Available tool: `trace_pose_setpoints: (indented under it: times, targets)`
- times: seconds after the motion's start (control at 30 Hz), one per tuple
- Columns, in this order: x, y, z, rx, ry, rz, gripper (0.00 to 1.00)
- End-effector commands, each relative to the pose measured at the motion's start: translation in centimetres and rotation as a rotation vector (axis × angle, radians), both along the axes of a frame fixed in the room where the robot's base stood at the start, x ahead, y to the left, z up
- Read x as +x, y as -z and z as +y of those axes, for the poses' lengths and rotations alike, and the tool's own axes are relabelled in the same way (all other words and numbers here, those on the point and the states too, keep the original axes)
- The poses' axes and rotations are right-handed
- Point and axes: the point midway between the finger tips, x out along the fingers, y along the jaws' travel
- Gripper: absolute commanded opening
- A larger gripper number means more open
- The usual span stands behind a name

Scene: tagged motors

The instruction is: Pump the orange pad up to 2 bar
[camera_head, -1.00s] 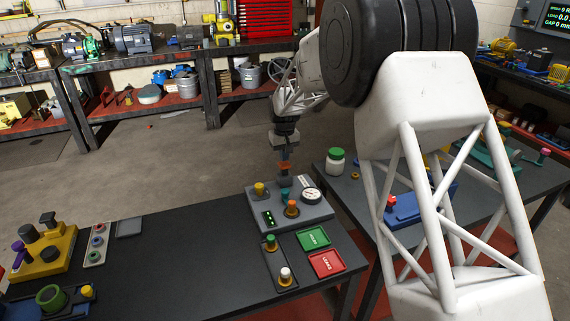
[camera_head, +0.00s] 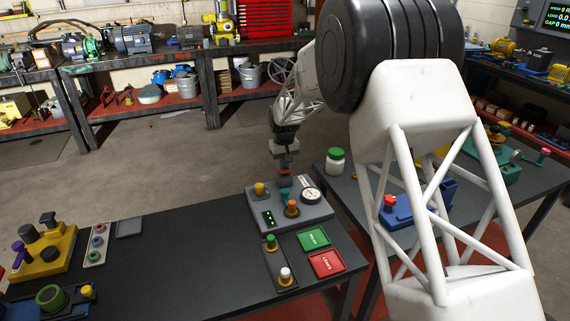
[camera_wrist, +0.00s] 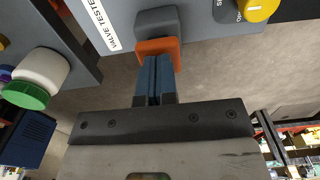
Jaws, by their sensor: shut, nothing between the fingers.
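The orange pad (camera_wrist: 158,47) sits on a grey block at the edge of the valve tester (camera_head: 262,211). In the head view the pad (camera_head: 285,171) shows small at the tester's back edge. My gripper (camera_wrist: 156,66) is shut and empty. Its blue fingertips meet the pad in the wrist view and seem to touch it. In the head view my gripper (camera_head: 285,164) comes down on the pad from above. The round white gauge (camera_head: 310,195) is on the tester's right side, its reading too small to tell.
The tester also carries a yellow knob (camera_head: 259,188), an orange-topped knob (camera_head: 291,208) and small green lights (camera_head: 269,218). A green tray (camera_head: 313,238) and a red tray (camera_head: 326,263) lie in front. A green-lidded white jar (camera_head: 335,160) stands on the right bench.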

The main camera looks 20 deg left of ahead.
Motion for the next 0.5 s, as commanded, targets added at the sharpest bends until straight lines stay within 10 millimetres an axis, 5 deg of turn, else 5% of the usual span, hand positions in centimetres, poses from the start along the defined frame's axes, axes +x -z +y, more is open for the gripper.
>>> trace_pose_setpoints:
  times: [0.5]
  targets:
    - [-0.04,-0.66,-0.02,-0.001,0.000,0.001,0.00]
